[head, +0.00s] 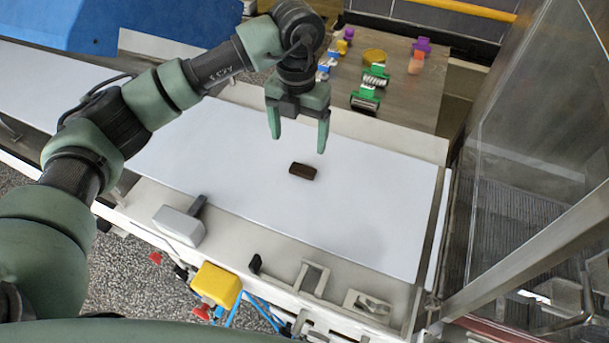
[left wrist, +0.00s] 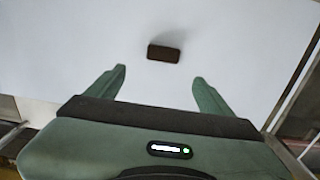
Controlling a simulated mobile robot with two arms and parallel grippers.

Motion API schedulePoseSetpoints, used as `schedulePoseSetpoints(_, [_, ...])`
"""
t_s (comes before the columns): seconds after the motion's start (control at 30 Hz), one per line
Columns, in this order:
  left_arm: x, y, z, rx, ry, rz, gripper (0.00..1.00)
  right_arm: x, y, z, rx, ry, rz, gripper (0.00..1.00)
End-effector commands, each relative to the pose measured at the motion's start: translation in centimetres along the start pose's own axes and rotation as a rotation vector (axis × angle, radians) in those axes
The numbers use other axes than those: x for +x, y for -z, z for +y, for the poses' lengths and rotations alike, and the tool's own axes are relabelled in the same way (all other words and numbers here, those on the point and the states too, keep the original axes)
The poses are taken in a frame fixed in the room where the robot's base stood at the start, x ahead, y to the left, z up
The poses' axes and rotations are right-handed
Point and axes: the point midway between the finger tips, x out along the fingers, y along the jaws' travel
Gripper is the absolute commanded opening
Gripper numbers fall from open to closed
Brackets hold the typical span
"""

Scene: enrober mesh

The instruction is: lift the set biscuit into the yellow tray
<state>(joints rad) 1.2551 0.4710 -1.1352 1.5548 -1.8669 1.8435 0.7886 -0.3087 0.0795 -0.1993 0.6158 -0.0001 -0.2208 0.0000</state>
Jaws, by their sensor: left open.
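The biscuit (head: 303,171) is a small dark brown bar lying flat on the white belt (head: 380,215). It also shows in the left wrist view (left wrist: 163,53), beyond the fingertips and between their lines. My left gripper (head: 299,143) is open and empty, with its green fingers pointing down above the belt, apart from the biscuit. Both fingers also show in the left wrist view (left wrist: 160,75). My right gripper is not in view.
A yellow box (head: 216,284) with a red knob sits below the belt's near edge. A grey block with a handle (head: 179,225) and metal brackets (head: 313,278) line that edge. A clear-walled metal machine (head: 530,180) stands at the right. Green fittings (head: 366,101) lie behind the belt.

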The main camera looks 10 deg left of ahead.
Motion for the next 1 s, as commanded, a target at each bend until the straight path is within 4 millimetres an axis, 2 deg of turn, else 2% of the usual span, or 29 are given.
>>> schedulePoseSetpoints(0.03, [1.4,0.0,0.0,0.000,0.000,0.000,0.82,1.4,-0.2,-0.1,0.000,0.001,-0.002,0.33])
schedulePoseSetpoints(0.23, [3.0,0.0,0.0,0.000,0.000,0.000,0.82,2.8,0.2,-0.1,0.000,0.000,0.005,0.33])
schedulePoseSetpoints(0.47, [5.0,0.0,-0.1,0.000,0.000,0.003,0.82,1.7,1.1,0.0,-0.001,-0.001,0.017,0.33])
schedulePoseSetpoints(0.7, [8.1,-0.2,-0.6,0.001,0.000,0.006,0.82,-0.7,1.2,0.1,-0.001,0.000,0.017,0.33])
schedulePoseSetpoints(0.83, [9.9,-0.3,-0.5,-0.001,0.001,0.002,0.82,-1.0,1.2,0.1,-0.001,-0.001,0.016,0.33])
schedulePoseSetpoints(1.0, [10.6,-0.4,-0.5,0.000,0.000,0.000,0.82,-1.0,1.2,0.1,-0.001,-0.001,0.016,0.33])
